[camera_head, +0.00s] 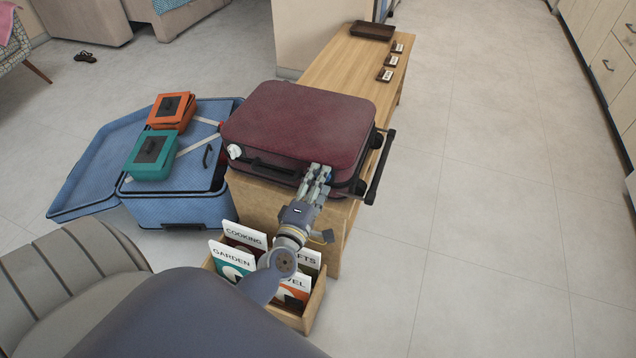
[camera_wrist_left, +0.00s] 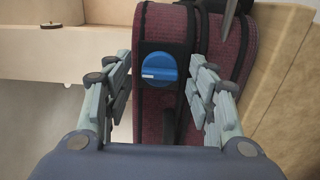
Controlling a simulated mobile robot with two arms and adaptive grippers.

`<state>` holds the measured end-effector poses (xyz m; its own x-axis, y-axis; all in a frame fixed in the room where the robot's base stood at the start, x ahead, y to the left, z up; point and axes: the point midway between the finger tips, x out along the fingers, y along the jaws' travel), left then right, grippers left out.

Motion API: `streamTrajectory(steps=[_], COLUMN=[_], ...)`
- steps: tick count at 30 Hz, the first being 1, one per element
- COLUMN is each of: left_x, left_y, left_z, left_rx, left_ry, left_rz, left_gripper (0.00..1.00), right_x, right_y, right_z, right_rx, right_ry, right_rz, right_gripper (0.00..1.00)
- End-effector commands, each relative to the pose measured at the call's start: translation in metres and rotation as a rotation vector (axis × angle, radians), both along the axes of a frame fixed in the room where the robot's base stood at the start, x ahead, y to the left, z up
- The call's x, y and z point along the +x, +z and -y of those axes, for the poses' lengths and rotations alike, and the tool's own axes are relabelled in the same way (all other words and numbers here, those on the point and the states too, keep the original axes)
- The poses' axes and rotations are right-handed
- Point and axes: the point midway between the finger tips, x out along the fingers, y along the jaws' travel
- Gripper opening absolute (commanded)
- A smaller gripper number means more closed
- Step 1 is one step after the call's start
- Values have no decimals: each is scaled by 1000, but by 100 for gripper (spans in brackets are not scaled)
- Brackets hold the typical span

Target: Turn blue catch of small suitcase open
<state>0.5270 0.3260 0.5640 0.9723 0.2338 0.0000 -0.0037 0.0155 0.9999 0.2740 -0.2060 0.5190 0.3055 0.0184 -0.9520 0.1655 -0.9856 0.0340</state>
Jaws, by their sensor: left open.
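The small maroon suitcase (camera_head: 297,125) lies flat on the end of a wooden bench. My left gripper (camera_head: 317,174) is at its front side, near the right front corner. In the left wrist view the blue catch (camera_wrist_left: 158,69) is a round knob with a white mark, on a dark plate on the maroon side (camera_wrist_left: 159,25). My left gripper (camera_wrist_left: 159,84) is open, with one finger on each side of the catch and apart from it. The catch is hidden behind the gripper in the head view. A white round knob (camera_head: 235,151) sits at the suitcase's left front corner. My right gripper is not in view.
A wooden crate (camera_head: 301,322) with upright book cards stands below the bench end (camera_head: 336,245). An open blue suitcase (camera_head: 180,208) with orange (camera_head: 171,112) and teal (camera_head: 152,155) pouches is at left. The floor at right is clear.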

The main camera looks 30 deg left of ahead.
Motion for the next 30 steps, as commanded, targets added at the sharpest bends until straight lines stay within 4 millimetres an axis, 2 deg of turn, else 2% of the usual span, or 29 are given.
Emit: streamTrajectory(steps=[7,21,25,30], left_x=[-11,-95,-109,-117], left_y=[-1,-1,-1,0], left_z=[3,23,26,28], left_rx=[2,1,1,0], left_ry=[0,-1,-1,0], left_rz=[-1,-2,-1,0], left_gripper=[52,52,52,52], right_x=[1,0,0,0], right_y=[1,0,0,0], right_z=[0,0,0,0], right_rx=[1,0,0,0], right_ry=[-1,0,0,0], right_rz=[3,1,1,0], right_gripper=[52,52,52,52])
